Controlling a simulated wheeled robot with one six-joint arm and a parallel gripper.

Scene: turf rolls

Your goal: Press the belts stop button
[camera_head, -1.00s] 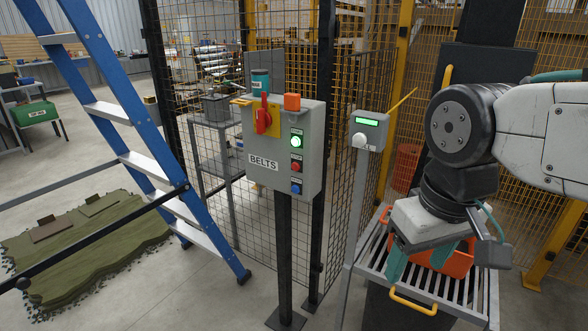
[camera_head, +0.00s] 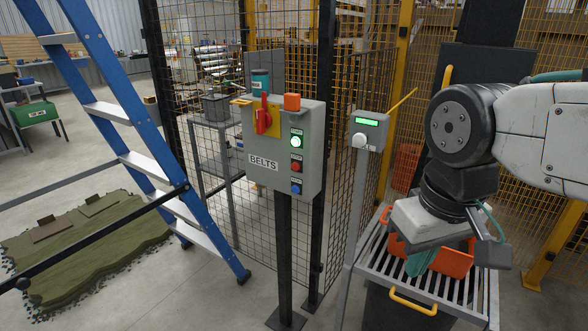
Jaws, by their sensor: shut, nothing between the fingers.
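The grey control box labelled BELTS (camera_head: 262,180) stands upright on a dark post in the middle of the view. On its right side sit a lit green button (camera_head: 296,142), a red button (camera_head: 296,167) below it and a blue button (camera_head: 296,188) at the bottom. Their small labels are too small to read. A red rotary handle (camera_head: 263,120) sits on a yellow plate at the box's upper part. My gripper (camera_head: 418,272) is at the right, pointing down, well apart from the box.
A grey post unit with a green display (camera_head: 368,122) stands between box and arm. Mesh fencing (camera_head: 345,200) is behind. A blue ladder (camera_head: 125,110) and green turf (camera_head: 85,240) are left.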

